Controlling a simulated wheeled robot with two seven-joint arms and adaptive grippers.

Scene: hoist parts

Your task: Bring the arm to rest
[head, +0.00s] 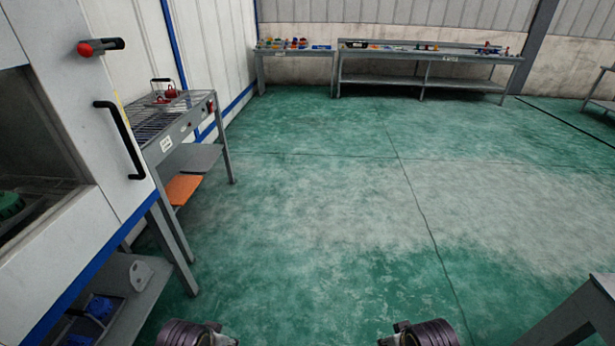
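Only the tops of my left arm (190,334) and my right arm (425,333) show, low at the bottom edge of the head view. They are well apart, with green floor between them. No gripper fingers show, so whether either gripper is open, shut or holding something is hidden. Neither visible arm part appears to touch anything.
A white cabinet (105,215) with a black handle (120,138) and red knob (85,49) stands close at left. Beyond it is a grey slatted table (180,130). Workbenches (425,83) line the back wall. A grey table (570,318) stands lower right. The middle floor is clear.

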